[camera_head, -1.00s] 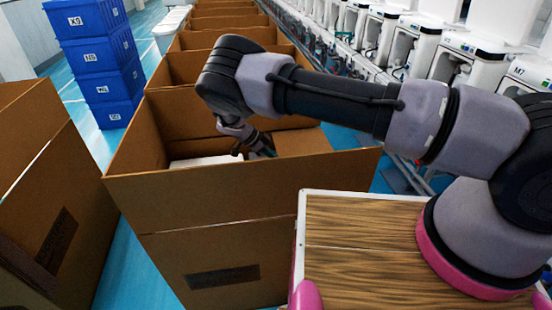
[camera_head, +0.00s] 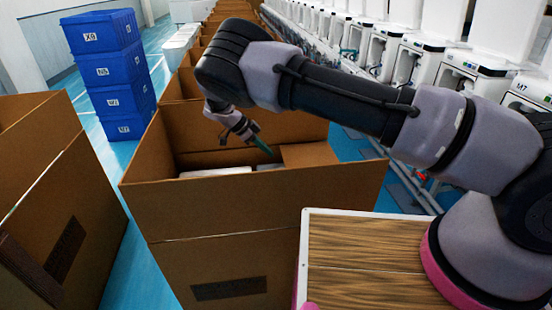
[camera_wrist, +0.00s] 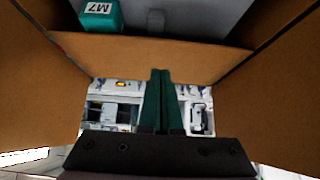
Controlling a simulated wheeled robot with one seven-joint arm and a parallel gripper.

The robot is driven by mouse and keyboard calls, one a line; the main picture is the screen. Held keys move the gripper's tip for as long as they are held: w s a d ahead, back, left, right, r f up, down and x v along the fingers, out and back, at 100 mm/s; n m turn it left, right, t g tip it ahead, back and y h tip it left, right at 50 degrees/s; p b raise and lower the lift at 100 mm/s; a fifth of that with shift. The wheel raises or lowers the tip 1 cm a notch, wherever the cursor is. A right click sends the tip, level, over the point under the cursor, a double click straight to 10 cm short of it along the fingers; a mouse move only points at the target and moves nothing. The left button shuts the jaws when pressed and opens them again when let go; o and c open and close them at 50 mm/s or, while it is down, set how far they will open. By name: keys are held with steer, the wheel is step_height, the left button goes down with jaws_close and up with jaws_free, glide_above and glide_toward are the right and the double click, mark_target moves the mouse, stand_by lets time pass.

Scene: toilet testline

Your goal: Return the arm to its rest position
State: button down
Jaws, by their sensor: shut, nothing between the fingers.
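My arm reaches from the right of the head view over the nearest open cardboard box (camera_head: 250,209). My gripper (camera_head: 268,151) hangs at the end of the arm, inside or just above the box opening. In the wrist view its two green fingers (camera_wrist: 160,75) are together, with nothing between them. White items (camera_head: 215,172) lie low in the box behind its front wall. The wrist view shows brown cardboard walls on both sides and a green object labelled M7 (camera_wrist: 101,14) at the top.
A stack of blue bins (camera_head: 108,75) stands at the back left. Another cardboard box (camera_head: 60,190) is at the left. More boxes (camera_head: 205,50) run back in a row. White machines (camera_head: 455,75) line the right. A wood-topped surface (camera_head: 370,250) lies in front.

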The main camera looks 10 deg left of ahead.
steer(key=d+r+n+g+y, duration=0.1)
steer(key=d+r+y, duration=0.2)
steer(key=d+r, duration=0.6)
steer(key=w+d+r+n+y, duration=0.15)
steer(key=d+r, duration=0.35)
steer(key=r, duration=0.7)
steer(key=d+r+g+y, duration=0.1)
steer(key=d+r+y, duration=0.3)
steer(key=d+r, duration=0.55)
steer(key=s+d+r+n+t+y, duration=0.1)
steer(key=s+d+r+n, duration=0.1)
steer(key=s+d+r, duration=0.4)
steer(key=s+d+r+n+t+y, duration=0.1)
steer(key=s+d+r+n+t, duration=0.1)
steer(key=s+r, duration=0.35)
steer(key=s+d+r+n+t, duration=0.2)
steer(key=s+d, duration=0.1)
steer(key=s, duration=0.4)
steer(key=s+d+r+n+t+h, duration=0.1)
steer(key=s+d+r+n+t, duration=0.1)
steer(key=s, duration=0.5)
steer(key=shift+d, duration=0.55)
steer(key=shift+w, duration=0.1)
